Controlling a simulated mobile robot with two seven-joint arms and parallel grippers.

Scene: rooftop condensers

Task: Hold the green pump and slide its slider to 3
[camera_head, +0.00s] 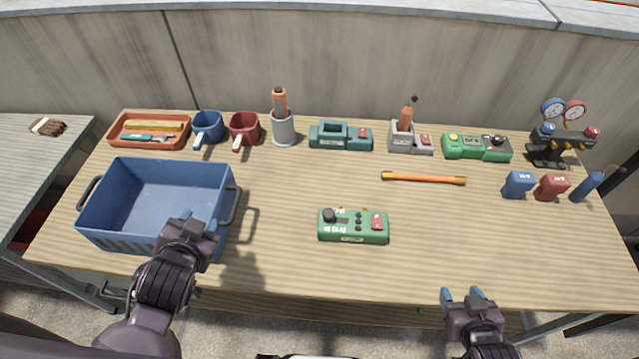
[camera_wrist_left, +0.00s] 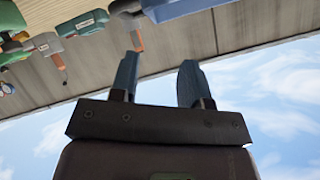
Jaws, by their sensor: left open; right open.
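A green device (camera_head: 353,226) with a black knob, small dark controls, white markings and a red button lies at the front middle of the table. A second green device (camera_head: 477,147) with a yellow button and a dark knob stands at the back right. Which one is the pump, and any slider setting, are too small to tell. My left gripper (camera_head: 192,228) is open and empty over the front right corner of the blue crate, left of the front green device. Its open fingers show in the left wrist view (camera_wrist_left: 157,78). My right gripper (camera_head: 463,294) is open and empty at the table's front edge.
The blue crate (camera_head: 228,180) stands at the left. Behind are an orange tray (camera_head: 118,138), blue mug (camera_head: 208,124), red mug (camera_head: 244,127), grey cup (camera_head: 284,130) and teal device (camera_head: 340,136). An orange rod (camera_head: 424,178) lies mid-table. A gauge set (camera_head: 556,140) stands right.

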